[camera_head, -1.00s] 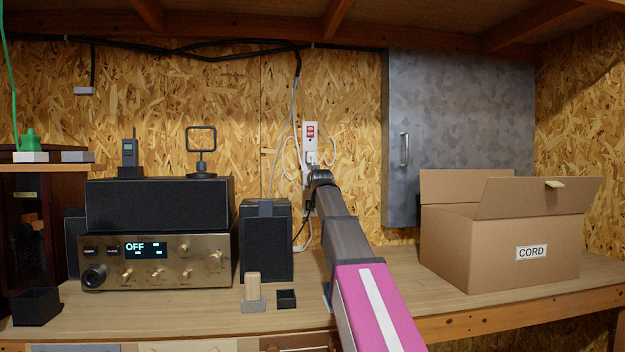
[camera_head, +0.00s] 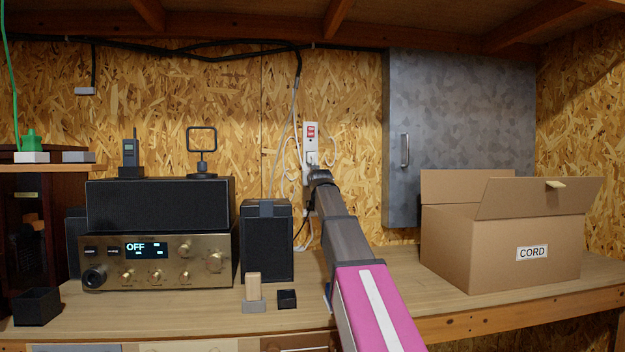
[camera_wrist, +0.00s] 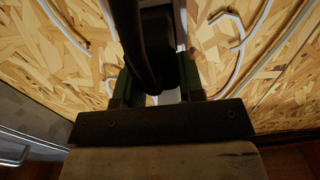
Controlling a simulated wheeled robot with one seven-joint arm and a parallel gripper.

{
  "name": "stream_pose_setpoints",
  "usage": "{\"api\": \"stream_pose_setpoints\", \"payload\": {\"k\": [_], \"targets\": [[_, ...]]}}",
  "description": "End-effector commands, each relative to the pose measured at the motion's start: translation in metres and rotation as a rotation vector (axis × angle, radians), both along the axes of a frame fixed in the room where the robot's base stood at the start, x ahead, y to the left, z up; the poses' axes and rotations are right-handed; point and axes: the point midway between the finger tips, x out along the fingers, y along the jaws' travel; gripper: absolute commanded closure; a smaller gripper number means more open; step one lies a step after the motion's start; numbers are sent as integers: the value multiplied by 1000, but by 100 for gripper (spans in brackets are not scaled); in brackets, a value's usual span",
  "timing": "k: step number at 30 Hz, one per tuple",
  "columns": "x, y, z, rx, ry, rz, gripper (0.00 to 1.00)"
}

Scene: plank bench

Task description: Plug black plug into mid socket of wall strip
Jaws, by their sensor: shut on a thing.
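The white wall strip (camera_head: 310,137) hangs upright on the chipboard wall, with a red switch near its top. My gripper (camera_wrist: 160,90) is at the strip's lower part, and my arm hides the sockets there. In the wrist view its two jaws are shut on the black plug (camera_wrist: 157,45), which fills the space between them. A strip of white shows just past the plug. I cannot tell whether the plug touches the strip or which socket it faces. In the head view the plug is hidden by my wrist.
White cables (camera_head: 296,110) loop around the strip. A black speaker (camera_head: 266,245) stands left of my arm, beside a radio (camera_head: 155,262) reading OFF. A cardboard box (camera_head: 470,250) marked CORD and a grey metal cabinet (camera_head: 460,130) are to the right. Small blocks lie on the bench front.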

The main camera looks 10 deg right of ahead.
Motion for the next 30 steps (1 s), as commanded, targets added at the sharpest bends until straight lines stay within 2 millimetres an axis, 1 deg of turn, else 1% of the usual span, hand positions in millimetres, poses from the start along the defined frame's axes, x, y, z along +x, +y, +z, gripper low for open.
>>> {"api": "stream_pose_setpoints", "payload": {"k": [20, 21, 23, 24, 30], "targets": [[15, 0, 0, 0, -1, 0, 89], [15, 0, 0, 0, -1, 0, 61], [15, 0, 0, 0, -1, 0, 42], [15, 0, 0, 0, -1, 0, 35], [15, 0, 0, 0, 0, 0, 35]]}}
